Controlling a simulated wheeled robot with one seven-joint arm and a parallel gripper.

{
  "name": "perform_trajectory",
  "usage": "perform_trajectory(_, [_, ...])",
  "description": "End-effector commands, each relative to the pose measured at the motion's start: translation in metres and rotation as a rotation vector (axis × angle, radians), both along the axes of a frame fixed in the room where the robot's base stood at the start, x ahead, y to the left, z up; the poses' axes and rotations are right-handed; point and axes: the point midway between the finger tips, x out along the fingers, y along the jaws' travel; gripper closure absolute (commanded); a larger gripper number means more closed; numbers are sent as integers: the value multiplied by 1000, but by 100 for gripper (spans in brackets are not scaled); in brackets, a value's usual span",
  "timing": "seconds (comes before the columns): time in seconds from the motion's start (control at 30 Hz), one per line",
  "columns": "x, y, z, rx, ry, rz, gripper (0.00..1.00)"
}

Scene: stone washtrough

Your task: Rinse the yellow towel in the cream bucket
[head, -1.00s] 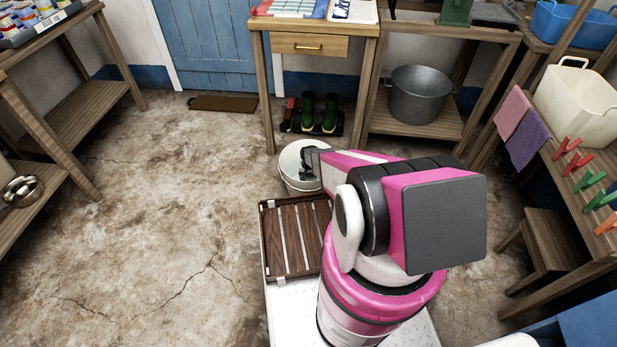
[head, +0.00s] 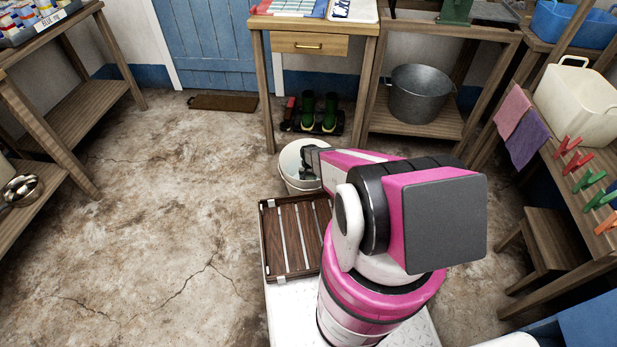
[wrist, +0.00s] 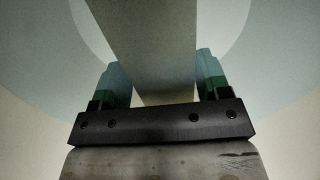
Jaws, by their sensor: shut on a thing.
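The cream bucket (head: 287,171) stands on the floor beyond the slatted wooden tray, with the end of my arm reaching over and into it. Its pale inside and bluish water fill the wrist view (wrist: 40,60). My gripper (wrist: 163,76) is inside or just over the bucket, its fingertips pointing down into it. It is shut on a drab, olive-grey strip of cloth (wrist: 150,45), which I take to be the yellow towel, dull in this light. The strip runs between the fingers and away toward the water. The head view hides the fingers and towel behind my arm.
The slatted wooden tray (head: 292,238) lies close in front of the bucket. Green boots (head: 319,112) and a table stand just behind it. A grey metal tub (head: 421,95) sits on a low shelf to the right. Open floor lies to the left.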

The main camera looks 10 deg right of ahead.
Motion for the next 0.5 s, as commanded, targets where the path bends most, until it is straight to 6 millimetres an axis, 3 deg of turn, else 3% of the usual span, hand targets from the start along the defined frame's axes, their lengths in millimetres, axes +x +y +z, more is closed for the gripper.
perform_trajectory(0.23, [-1, 0, 17, 0, -1, 0, 64])
perform_trajectory(0.5, [0, 0, 18, 0, 0, 0, 64])
